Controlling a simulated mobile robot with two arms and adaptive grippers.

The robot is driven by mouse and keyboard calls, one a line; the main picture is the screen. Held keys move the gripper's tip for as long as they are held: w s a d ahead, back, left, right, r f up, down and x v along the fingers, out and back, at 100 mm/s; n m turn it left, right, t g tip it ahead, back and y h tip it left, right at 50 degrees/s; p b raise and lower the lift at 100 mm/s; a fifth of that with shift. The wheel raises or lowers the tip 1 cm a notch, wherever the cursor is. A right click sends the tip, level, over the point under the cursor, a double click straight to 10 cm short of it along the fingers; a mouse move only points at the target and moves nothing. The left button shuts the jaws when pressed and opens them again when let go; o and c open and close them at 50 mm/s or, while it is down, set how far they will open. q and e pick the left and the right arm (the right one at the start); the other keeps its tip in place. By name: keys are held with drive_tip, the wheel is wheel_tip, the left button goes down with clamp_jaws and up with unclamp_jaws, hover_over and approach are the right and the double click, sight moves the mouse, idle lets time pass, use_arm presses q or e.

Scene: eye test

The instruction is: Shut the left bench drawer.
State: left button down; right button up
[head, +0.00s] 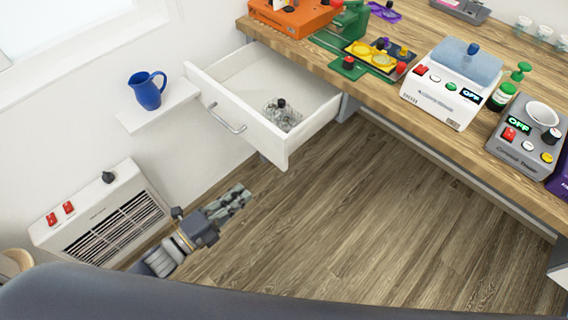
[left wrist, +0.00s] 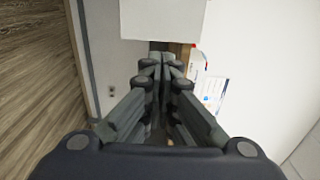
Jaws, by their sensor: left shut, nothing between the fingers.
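The left bench drawer (head: 245,130) is white and stands pulled out from under the left end of the wooden bench. Its front with a grey bar handle (head: 227,119) faces left and down in the head view. A clear glass-like item with a black top (head: 283,114) lies inside. My left gripper (head: 246,190) is low in front of the drawer, over the floor, apart from the drawer front. Its fingers are shut and empty; they also show in the left wrist view (left wrist: 165,64). A white panel at the top there cannot be identified surely. My right gripper is out of view.
A blue jug (head: 148,91) stands on a small white wall shelf (head: 160,107) left of the drawer. A white heater (head: 105,215) stands at the wall, left of my arm. Devices crowd the bench top (head: 390,95). The wooden floor (head: 340,220) right of my gripper is clear.

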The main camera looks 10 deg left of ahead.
use_arm(q)
drive_tip(key=p+x, duration=0.1)
drive_tip(key=x, duration=1.1)
drive_tip(key=shift+r+p, duration=0.1)
drive_tip(key=shift+p, duration=0.2)
drive_tip(key=shift+w+d, duration=0.4)
drive_tip(key=shift+w, duration=0.15)
